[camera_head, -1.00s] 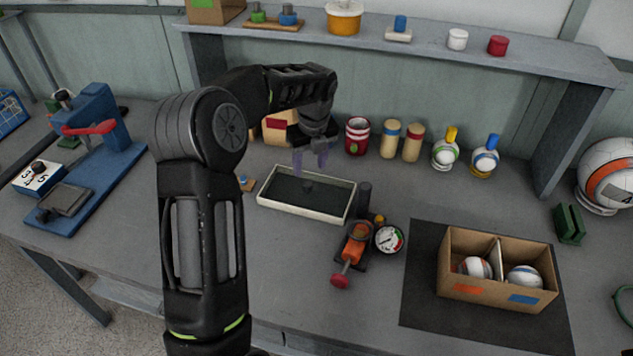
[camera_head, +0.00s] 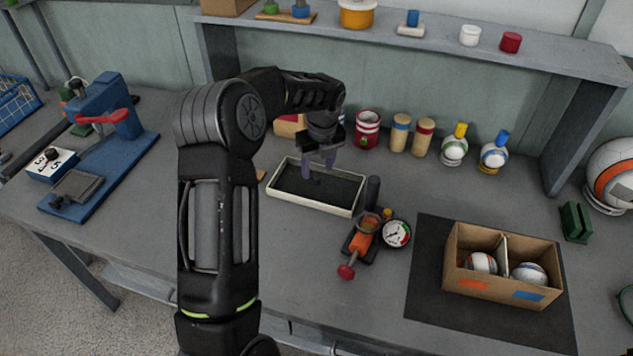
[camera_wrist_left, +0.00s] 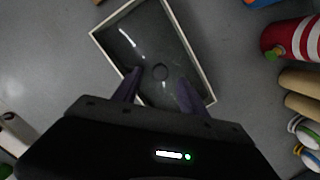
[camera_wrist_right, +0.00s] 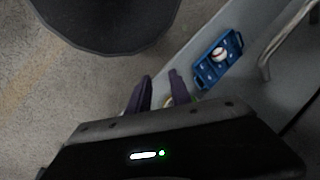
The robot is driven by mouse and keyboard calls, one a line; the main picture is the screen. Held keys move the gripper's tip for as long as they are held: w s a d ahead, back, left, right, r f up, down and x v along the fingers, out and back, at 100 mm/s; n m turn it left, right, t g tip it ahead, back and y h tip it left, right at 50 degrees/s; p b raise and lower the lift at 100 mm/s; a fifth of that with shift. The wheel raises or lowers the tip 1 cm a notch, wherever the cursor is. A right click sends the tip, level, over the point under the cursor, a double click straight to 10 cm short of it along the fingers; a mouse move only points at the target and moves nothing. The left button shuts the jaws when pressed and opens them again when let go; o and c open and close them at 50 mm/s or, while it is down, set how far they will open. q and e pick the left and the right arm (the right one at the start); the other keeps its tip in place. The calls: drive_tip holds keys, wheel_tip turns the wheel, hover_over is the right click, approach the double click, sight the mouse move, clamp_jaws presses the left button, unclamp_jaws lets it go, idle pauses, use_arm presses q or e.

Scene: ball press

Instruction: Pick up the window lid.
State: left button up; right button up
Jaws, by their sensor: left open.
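The window lid (camera_head: 345,207) looks like a pale cream rectangular frame around a dark, glossy pane. It lies flat on the grey bench, and a small dark round knob (camera_wrist_left: 160,72) stands at its middle. My left gripper (camera_head: 318,168) points down over the lid, with its purple fingers apart and close above the knob. In the left wrist view the fingers (camera_wrist_left: 158,88) are on either side of the knob, and nothing is held. Whether they touch the pane I cannot tell. My right gripper (camera_wrist_right: 160,80) shows only in its own wrist view, fingers apart, away from the lid.
Right of the lid are a gauge (camera_head: 396,233) and an orange device with a red knob (camera_head: 346,271). Behind stand a red-white can (camera_head: 367,130) and several bottles. A cardboard box (camera_head: 500,290) with balls is at right, a blue press (camera_head: 105,150) at left.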

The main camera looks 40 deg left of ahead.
sight(317, 176)
use_arm(q)
drive_tip(key=f, duration=0.3)
drive_tip(key=shift+w+a+f+p, duration=0.15)
drive_tip(key=shift+a+f+p, duration=0.1)
drive_tip(key=shift+p, duration=0.05)
drive_tip(key=shift+c, duration=0.3)
clamp_jaws()
idle(0.4)
